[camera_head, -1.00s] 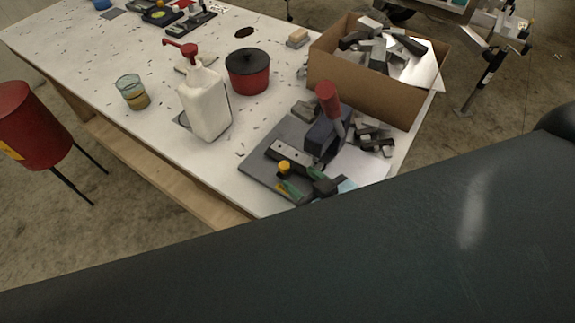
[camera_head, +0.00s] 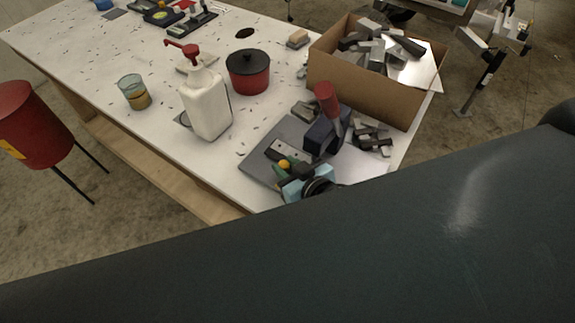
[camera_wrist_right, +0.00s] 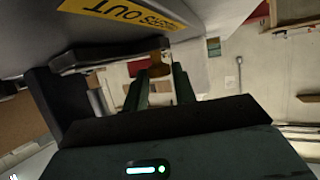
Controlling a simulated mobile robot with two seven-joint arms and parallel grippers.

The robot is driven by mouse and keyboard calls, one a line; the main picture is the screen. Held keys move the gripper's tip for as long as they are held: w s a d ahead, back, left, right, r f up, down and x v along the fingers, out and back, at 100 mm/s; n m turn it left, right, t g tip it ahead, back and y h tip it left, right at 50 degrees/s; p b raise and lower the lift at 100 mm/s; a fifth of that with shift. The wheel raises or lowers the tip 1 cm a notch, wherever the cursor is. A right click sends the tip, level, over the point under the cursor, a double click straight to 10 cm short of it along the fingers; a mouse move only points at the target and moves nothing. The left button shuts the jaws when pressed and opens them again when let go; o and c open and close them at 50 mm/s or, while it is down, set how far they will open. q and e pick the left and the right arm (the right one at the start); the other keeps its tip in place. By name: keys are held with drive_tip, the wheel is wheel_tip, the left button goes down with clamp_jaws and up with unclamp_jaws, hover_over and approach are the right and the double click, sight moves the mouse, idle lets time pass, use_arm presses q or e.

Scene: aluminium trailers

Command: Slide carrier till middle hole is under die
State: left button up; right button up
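The press, with a dark blue body (camera_head: 323,134) and a red handle (camera_head: 325,97), stands on a grey base plate (camera_head: 257,166) at the table's near right corner. The carrier (camera_head: 277,154), a flat strip with an orange-yellow knob (camera_head: 284,164), lies at the press's front left. My right gripper (camera_head: 288,169) is at the knob. In the right wrist view its fingers (camera_wrist_right: 160,84) are apart, with the brownish knob (camera_wrist_right: 158,64) between or just beyond their tips; contact cannot be told. The die and the carrier's middle hole cannot be made out. My left gripper is out of view.
A yellow label (camera_wrist_right: 122,12) on the press is close above my right fingers. A cardboard box (camera_head: 365,91) of metal parts and loose dark pieces (camera_head: 373,142) are near the press. A white bottle (camera_head: 207,105) and red pot (camera_head: 248,76) stand farther left.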

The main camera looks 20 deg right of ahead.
clamp_jaws()
drive_tip(key=shift+s+d, duration=0.8)
drive_tip(key=shift+s, duration=0.2)
drive_tip(key=shift+s+d, duration=0.8)
drive_tip(key=shift+s, duration=0.2)
drive_tip(key=o, duration=0.5)
unclamp_jaws()
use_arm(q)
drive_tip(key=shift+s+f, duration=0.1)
use_arm(e)
drive_tip(key=b+v, duration=0.1)
drive_tip(key=v, duration=0.5)
drive_tip(key=shift+s, duration=0.15)
drive_tip(key=shift+s+d+r, duration=0.15)
drive_tip(key=shift+s+r, duration=0.15)
drive_tip(key=shift+s, duration=0.2)
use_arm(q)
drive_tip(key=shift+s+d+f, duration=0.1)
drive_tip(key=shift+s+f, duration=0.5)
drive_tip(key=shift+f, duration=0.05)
use_arm(e)
drive_tip(key=shift+s+r, duration=0.1)
